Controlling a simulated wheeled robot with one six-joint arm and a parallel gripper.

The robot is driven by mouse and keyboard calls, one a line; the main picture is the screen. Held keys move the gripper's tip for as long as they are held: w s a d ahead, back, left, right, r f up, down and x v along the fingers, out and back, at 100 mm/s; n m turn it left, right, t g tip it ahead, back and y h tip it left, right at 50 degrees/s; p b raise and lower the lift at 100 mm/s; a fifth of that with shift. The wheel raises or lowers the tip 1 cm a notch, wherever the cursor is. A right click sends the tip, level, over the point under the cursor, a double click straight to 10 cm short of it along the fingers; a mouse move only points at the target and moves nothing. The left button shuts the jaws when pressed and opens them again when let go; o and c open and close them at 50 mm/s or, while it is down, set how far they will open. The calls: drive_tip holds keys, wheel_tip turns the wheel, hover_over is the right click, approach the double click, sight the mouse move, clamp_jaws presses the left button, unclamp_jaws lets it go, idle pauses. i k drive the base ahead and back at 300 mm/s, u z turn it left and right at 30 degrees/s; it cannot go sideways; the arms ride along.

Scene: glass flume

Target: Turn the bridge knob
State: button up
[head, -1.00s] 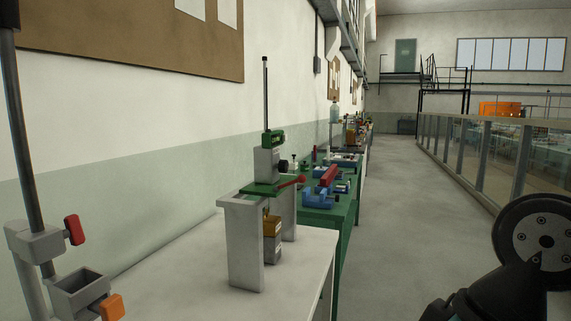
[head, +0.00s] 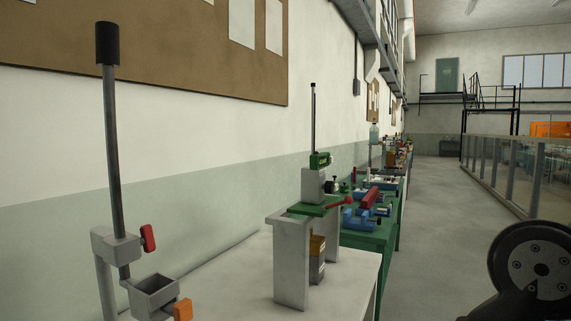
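A bridge-like stand (head: 291,262) with pale legs and a green top plate (head: 312,209) stands on the white bench, near the middle of the head view. A grey block with a green part (head: 320,160) and a thin upright rod sits on the plate. A red-ended lever (head: 339,202) sticks out to the right from the plate. A small dark knob (head: 333,185) shows just right of the grey block; I cannot tell whether it belongs to the stand. An orange-and-grey block (head: 317,259) is between the legs. My gripper is out of view; only part of my arm shows at lower right.
Near left, a dark post stands with a grey clamp, a red knob (head: 149,238) and an orange knob (head: 183,309). A green table (head: 370,238) with blue and red tools lies beyond the white bench (head: 345,290). The aisle floor (head: 430,235) is clear, with a glass-panelled flume (head: 512,170) at right.

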sight(330, 187)
drive_tip(key=u, duration=1.75)
drive_tip(key=k, duration=1.25)
drive_tip(key=z, duration=2.05)
drive_tip(key=i, duration=1)
drive_tip(key=z, duration=0.6)
drive_tip(key=i, duration=0.75)
drive_tip(key=u, duration=0.15)
